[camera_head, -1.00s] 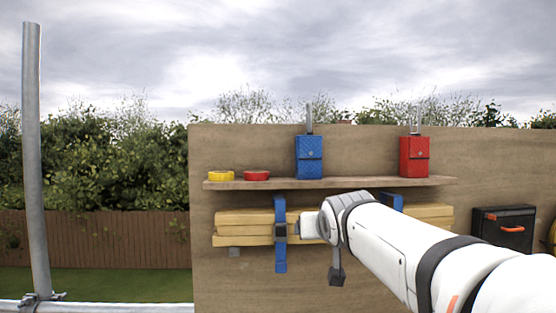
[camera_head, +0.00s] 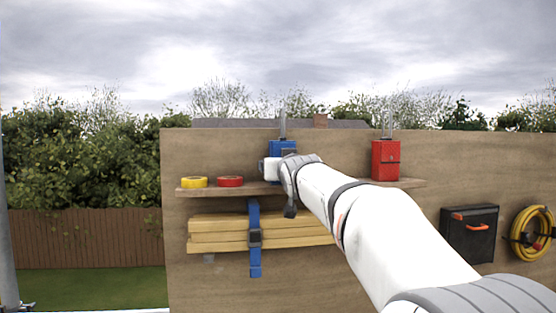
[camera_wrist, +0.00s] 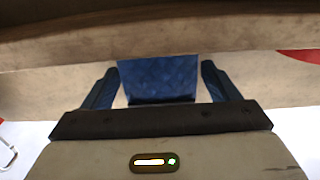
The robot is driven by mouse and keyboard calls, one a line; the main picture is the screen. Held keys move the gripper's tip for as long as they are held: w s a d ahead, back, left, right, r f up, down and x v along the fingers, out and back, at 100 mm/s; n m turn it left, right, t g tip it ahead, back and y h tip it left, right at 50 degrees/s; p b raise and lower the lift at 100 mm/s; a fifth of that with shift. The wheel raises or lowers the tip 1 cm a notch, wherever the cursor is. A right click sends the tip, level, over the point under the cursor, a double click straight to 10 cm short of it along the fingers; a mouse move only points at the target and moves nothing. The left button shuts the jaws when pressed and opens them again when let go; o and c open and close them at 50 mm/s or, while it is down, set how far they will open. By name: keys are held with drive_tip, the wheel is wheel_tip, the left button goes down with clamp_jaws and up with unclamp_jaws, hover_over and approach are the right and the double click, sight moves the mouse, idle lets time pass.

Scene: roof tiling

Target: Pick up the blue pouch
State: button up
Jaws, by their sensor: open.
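The blue pouch (camera_head: 283,147) stands on the wooden shelf (camera_head: 408,183), its lower part hidden behind my wrist in the head view. In the wrist view the pouch (camera_wrist: 158,78) shows as a blue quilted face between my two fingers. My gripper (camera_wrist: 159,72) is open, with one finger to each side of the pouch. I see gaps between fingers and pouch, and I cannot tell how deep the pouch sits between them. In the head view my fingertips are hidden by the wrist.
A red pouch (camera_head: 386,160) stands farther right on the shelf. A yellow roll (camera_head: 194,182) and a red roll (camera_head: 230,181) lie to the left. Strapped timber (camera_head: 215,233) is below. A black case (camera_head: 470,234) and a yellow hose (camera_head: 531,234) hang at right.

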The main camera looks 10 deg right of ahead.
drive_tip(key=shift+w, duration=0.2)
drive_tip(key=shift+c, duration=0.4)
drive_tip(key=shift+r, duration=0.1)
drive_tip(key=c, duration=1.3)
